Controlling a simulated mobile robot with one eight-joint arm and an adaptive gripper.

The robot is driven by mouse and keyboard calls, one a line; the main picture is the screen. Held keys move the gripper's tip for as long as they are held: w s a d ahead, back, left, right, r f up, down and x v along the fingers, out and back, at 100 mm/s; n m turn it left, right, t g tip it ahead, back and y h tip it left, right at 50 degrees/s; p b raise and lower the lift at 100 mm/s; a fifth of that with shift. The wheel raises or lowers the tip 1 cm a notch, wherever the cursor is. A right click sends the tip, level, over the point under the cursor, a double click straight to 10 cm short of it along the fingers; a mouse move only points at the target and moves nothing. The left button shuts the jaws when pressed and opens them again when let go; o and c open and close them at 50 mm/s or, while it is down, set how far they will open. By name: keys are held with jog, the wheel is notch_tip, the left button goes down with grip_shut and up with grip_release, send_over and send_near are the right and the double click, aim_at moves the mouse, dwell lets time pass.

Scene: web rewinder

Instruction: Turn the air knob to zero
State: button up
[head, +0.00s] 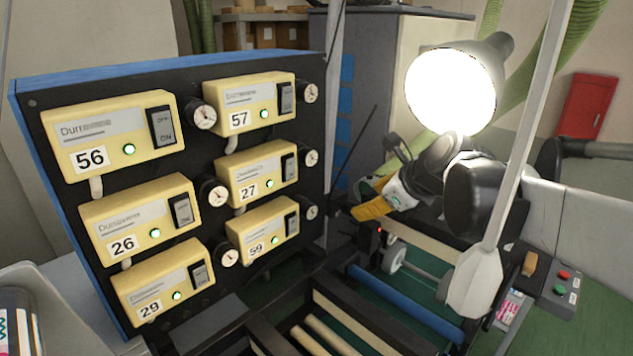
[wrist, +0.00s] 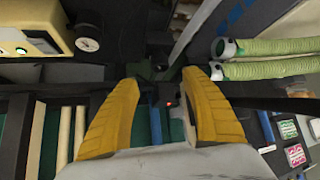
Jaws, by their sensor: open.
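My gripper (head: 371,209) has yellow fingers and hangs in the air to the right of the control panel. In the wrist view its two fingers (wrist: 160,80) are spread wide with nothing between them. A small dark block with a lit red light (head: 379,231) lies just below the gripper; it also shows between the fingers in the wrist view (wrist: 168,102). I cannot tell whether the air knob is on this block. Round white-faced dials (head: 204,117) sit beside the yellow boxes on the panel, and one shows at the upper left of the wrist view (wrist: 88,45).
The black panel (head: 72,235) carries several yellow numbered boxes (head: 110,135) at left. A bright lamp (head: 452,92) and a pale post (head: 520,150) stand close on the right. Rollers (head: 405,303) lie below. A button box (head: 562,290) is at lower right.

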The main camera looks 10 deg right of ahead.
aim_at(352, 207)
jog(key=x, duration=1)
jog(key=shift+w+f, duration=0.15)
jog(key=c, duration=1.2)
